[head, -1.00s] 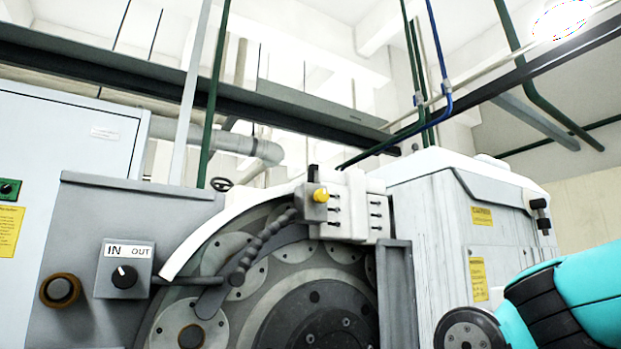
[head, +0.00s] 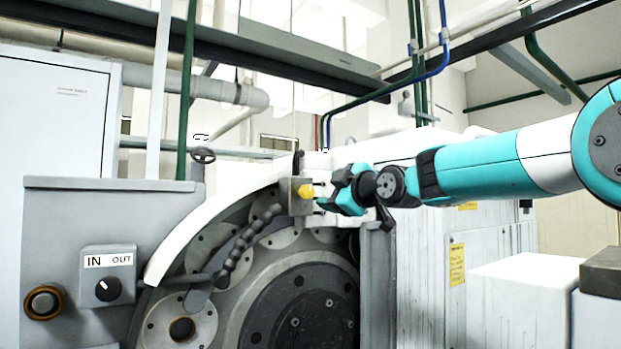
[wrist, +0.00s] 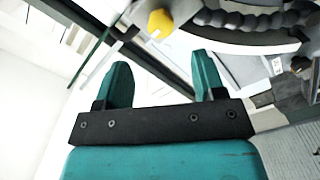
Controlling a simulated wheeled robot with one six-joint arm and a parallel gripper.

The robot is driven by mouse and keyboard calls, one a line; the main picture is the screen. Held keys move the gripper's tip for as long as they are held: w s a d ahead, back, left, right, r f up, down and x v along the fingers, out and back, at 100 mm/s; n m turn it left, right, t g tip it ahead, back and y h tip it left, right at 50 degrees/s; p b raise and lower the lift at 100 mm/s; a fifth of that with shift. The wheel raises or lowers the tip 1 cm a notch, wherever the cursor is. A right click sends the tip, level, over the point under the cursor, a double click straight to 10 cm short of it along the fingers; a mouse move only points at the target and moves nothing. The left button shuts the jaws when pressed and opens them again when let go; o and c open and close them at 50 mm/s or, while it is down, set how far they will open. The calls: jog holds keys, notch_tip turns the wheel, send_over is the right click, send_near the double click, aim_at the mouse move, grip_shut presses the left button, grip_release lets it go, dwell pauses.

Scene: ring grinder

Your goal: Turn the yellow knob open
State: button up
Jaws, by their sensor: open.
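The yellow knob (head: 306,191) sits on a small grey block (head: 297,207) at the top of the grinder's round face in the head view. In the wrist view the yellow knob (wrist: 160,24) shows at the top, beyond the fingertips and a little left of the middle between them. My gripper (head: 330,199) is teal and reaches in from the right, close to the knob's right side in the head view. In the wrist view my gripper (wrist: 161,68) has its two fingers apart with nothing between them. The knob looks clear of both fingers.
A segmented dark hose (head: 245,237) hangs from the block, under the white curved guard (head: 205,232). The IN/OUT switch box (head: 107,276) is on the grey panel at left. A white cabinet (head: 430,270) stands behind and below my arm. A grey post (head: 377,285) stands below my gripper.

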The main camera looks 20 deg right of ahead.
aim_at(310, 192)
jog(key=p+x, duration=0.5)
jog(key=x, duration=0.3)
jog(key=shift+r, duration=0.1)
jog(key=shift+w+a, duration=0.2)
jog(key=shift+w, duration=0.3)
jog(key=c, duration=0.9)
